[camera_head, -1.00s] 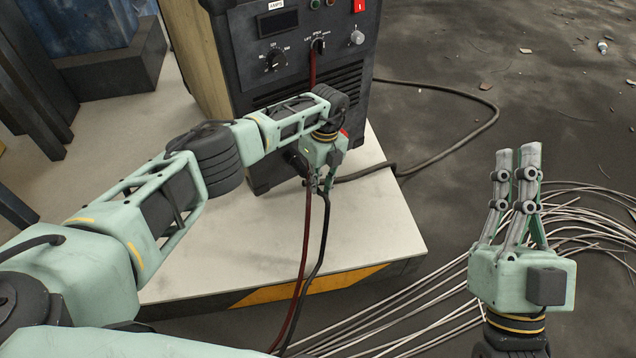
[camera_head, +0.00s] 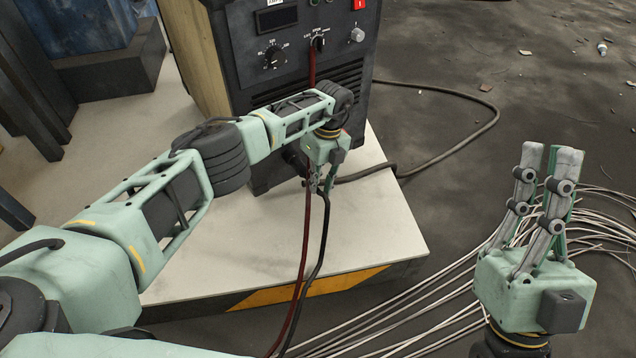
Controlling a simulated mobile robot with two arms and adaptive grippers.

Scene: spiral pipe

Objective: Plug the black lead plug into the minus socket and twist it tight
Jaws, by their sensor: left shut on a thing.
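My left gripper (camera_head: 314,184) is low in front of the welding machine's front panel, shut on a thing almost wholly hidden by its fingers. The black lead (camera_head: 323,238) hangs from there, so this seems to be the black lead plug. The minus socket cannot be made out; the wrist and gripper cover that part of the panel. The red lead (camera_head: 304,250) hangs beside the black one, and its upper part shows above my arm below a knob. My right gripper (camera_head: 549,150) is raised off to the right, empty, fingers upward; their gap is unclear from this side.
The machine (camera_head: 225,60) stands on a pale platform (camera_head: 380,225) with a black and yellow front edge. A dark cable (camera_head: 450,150) curves over the floor at right. Thin pale wires (camera_head: 420,315) lie at the lower right, under my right gripper. A blue container (camera_head: 85,30) stands back left.

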